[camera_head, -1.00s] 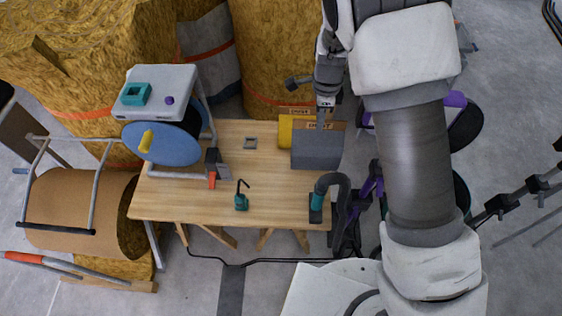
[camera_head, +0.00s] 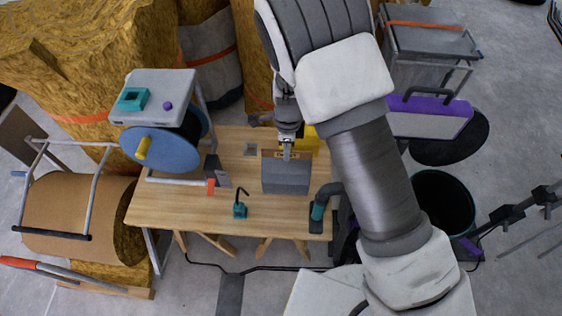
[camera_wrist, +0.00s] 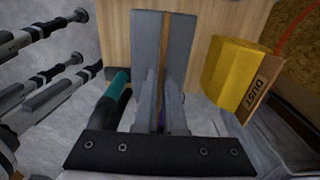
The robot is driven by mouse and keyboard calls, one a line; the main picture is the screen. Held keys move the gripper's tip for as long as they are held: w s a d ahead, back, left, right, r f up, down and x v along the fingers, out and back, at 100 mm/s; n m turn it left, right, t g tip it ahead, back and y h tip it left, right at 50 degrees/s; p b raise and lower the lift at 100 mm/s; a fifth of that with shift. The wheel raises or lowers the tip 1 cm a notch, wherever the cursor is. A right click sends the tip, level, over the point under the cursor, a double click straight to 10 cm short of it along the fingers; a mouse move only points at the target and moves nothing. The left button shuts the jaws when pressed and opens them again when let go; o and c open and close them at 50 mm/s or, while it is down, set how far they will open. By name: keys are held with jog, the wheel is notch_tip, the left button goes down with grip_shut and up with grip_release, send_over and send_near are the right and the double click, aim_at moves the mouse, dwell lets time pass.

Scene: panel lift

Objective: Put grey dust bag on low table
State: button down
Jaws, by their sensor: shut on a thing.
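My gripper (camera_head: 287,154) is shut on the grey dust bag (camera_head: 286,178), gripping it at its brown card collar. The bag hangs upright over the right half of the wooden worktable (camera_head: 190,204). I cannot tell whether its lower edge touches the wood. In the wrist view the grey bag (camera_wrist: 146,40) sits between my two fingers, with the brown card strip along its middle. A yellow dust bag (camera_head: 311,137) with a card label stands just behind it, and also shows in the wrist view (camera_wrist: 232,75). I cannot tell for sure which surface is the low table.
A teal-handled black hose tool (camera_head: 318,211) and a small teal tool (camera_head: 239,210) stand near the worktable's front edge. A grey stand (camera_head: 155,84) and blue reel (camera_head: 155,149) are left. A grey metal-framed table (camera_head: 430,42) and purple-trimmed case (camera_head: 430,118) are right.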

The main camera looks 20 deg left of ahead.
aim_at(281, 160)
jog(key=shift+s+a+f, duration=0.45)
jog(key=shift+a+f, duration=0.05)
jog(key=shift+a, duration=0.2)
jog(key=shift+f, duration=1.95)
jog(key=shift+f+b, duration=0.2)
jog(key=shift+b, duration=0.1)
jog(key=c, duration=1)
grip_release()
jog(key=shift+r, duration=0.1)
notch_tip(281, 160, up, 12)
jog(key=p, duration=0.1)
jog(key=shift+d+r, duration=0.1)
jog(key=shift+r, duration=0.05)
